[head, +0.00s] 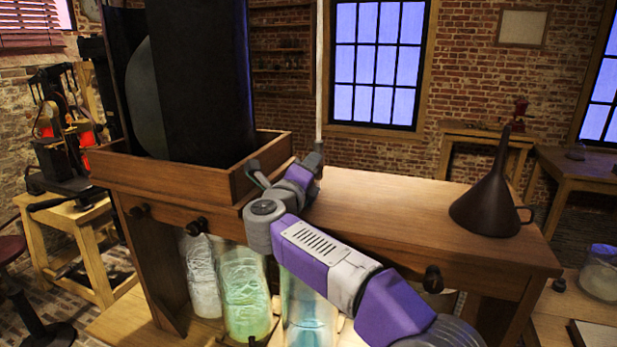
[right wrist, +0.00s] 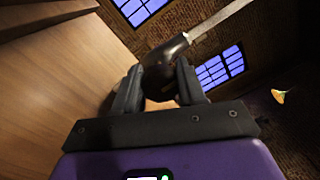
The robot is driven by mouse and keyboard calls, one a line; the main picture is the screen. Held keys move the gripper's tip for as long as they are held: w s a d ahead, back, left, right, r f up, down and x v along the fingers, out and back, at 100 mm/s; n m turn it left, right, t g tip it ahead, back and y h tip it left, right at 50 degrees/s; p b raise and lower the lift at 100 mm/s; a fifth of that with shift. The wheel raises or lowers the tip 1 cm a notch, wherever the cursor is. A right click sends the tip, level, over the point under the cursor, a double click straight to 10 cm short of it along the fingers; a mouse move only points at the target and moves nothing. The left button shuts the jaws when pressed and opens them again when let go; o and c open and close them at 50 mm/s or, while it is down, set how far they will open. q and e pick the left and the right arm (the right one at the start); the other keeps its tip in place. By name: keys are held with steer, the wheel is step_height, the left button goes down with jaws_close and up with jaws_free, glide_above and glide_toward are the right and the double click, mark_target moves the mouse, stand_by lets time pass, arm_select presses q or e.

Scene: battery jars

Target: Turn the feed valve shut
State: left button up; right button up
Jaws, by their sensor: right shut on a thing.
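I cannot tell which part is the feed valve. My left gripper is not in view.
A large dark vessel (head: 208,80) stands in the wooden tray (head: 268,160) on the bench (head: 385,205). A dark funnel (head: 488,205) stands at the bench's right end. Glass jars with pale contents, one greenish (head: 245,295), stand underneath. The bench top between tray and funnel is clear.

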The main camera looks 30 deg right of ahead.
steer(key=shift+f+m, duration=0.1)
steer(key=shift+m, duration=0.2)
stand_by(0.4)
steer(key=o, duration=1)
steer(key=shift+o, duration=0.2)
steer(key=b+v, duration=0.1)
steer(key=v, duration=0.6)
steer(key=shift+s+a, duration=0.2)
steer(key=shift+a, duration=0.1)
